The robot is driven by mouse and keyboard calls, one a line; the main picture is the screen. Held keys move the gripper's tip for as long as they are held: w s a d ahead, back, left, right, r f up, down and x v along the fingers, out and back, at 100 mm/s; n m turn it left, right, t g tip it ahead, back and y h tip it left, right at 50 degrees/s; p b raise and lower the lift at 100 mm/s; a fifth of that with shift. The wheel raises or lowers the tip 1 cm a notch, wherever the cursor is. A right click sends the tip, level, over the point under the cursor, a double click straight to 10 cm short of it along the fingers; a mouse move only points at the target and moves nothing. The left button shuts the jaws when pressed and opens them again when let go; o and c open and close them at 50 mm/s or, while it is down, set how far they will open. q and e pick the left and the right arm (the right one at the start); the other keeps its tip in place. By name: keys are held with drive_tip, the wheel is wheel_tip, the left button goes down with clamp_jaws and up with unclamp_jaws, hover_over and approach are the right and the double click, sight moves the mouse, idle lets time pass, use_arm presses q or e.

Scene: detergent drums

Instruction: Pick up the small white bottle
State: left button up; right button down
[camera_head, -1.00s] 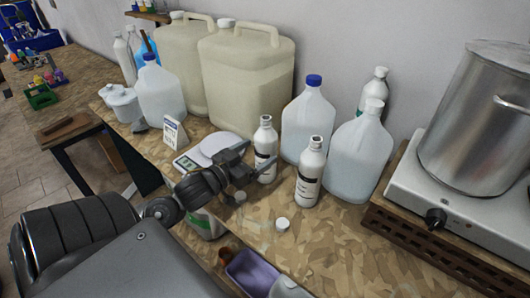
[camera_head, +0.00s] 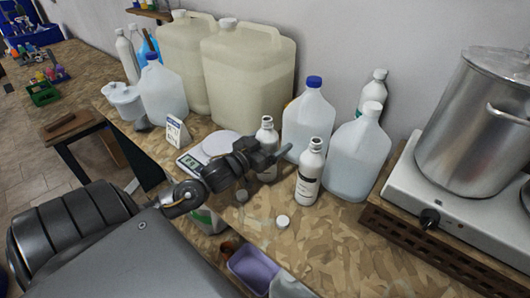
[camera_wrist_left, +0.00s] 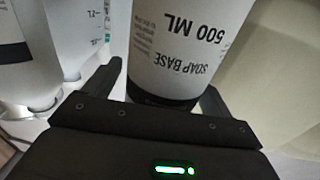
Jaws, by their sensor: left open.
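One small white bottle (camera_head: 266,136) stands upright in front of the large drums. My left gripper (camera_head: 269,158) is at it and hides part of its lower body. In the left wrist view this bottle (camera_wrist_left: 188,45) shows large and upside down, labelled "SOAP BASE 500 ML", between my two open fingers (camera_wrist_left: 155,95). A gap shows at the left finger; contact on the right is unclear. A second small white bottle (camera_head: 310,172) with a black-banded label stands upright just to the right, outside the gripper. My right gripper is not in view.
Clear jugs with blue (camera_head: 308,122) and white caps (camera_head: 353,155) stand close behind and to the right. Beige drums (camera_head: 248,80) stand behind. A scale (camera_head: 218,143) lies left, a loose cap (camera_head: 283,222) in front. A hotplate (camera_head: 420,195) with a pot is right.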

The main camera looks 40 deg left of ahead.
use_arm(q)
drive_tip(key=c, duration=1.4)
drive_tip(key=shift+r, duration=0.15)
